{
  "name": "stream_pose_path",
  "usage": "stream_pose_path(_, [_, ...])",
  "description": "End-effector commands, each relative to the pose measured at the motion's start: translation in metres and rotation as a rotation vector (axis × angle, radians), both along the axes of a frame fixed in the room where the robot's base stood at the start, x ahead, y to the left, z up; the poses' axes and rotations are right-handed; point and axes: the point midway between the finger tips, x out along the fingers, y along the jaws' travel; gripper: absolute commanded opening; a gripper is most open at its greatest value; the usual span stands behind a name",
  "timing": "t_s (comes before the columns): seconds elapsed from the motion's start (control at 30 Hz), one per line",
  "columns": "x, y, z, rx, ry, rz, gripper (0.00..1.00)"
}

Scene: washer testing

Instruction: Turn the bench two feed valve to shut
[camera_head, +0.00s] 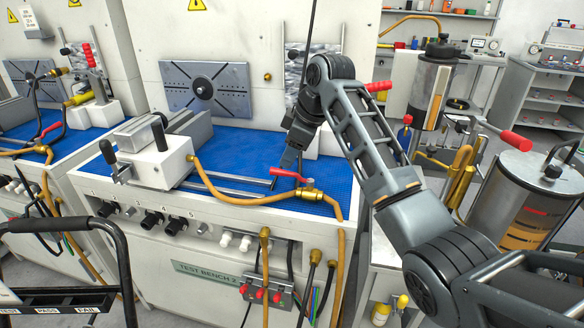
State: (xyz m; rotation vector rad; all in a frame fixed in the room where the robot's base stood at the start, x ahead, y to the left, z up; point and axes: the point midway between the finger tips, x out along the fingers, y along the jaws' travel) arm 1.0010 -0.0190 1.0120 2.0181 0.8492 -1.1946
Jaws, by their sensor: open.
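Test bench 2 (215,272) stands in the middle, with a blue mat (235,150) on its top. A feed valve with a red lever (284,173) and a brass body (310,193) sits on the yellow hose line near the bench's front right. The lever points left from the brass body. My gripper (287,163) reaches down from above, its grey fingers beside the red lever in the picture. It is open and holds nothing that I can see. Its fingers are small and seen edge-on, so I cannot tell whether they touch the lever.
A white clamp fixture (157,158) with rods stands left of the valve. A yellow hose (225,192) runs along the front edge. Metal tanks (520,200) with red handles stand at the right. A black cart handle (105,228) is at the lower left.

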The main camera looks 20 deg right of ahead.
Motion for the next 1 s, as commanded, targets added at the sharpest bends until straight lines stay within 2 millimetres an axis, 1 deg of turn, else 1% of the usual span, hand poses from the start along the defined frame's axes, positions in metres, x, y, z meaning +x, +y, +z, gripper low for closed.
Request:
stream_pose_path(0.07, [0.002, -0.001, 0.005, -0.007, 0.006, 0.007, 0.5])
stream_pose_path(0.17, [0.004, 0.0, 0.0, -0.009, 0.011, 0.01, 0.5])
stream_pose_path(0.5, [0.022, 0.009, -0.046, -0.009, 0.011, 0.008, 0.5])
stream_pose_path(0.6, [0.027, 0.012, -0.056, -0.009, 0.01, 0.007, 0.5])
stream_pose_path(0.73, [0.029, 0.013, -0.063, -0.008, 0.008, 0.007, 0.5])
stream_pose_path(1.0, [0.03, 0.014, -0.065, -0.009, 0.007, 0.008, 0.5])
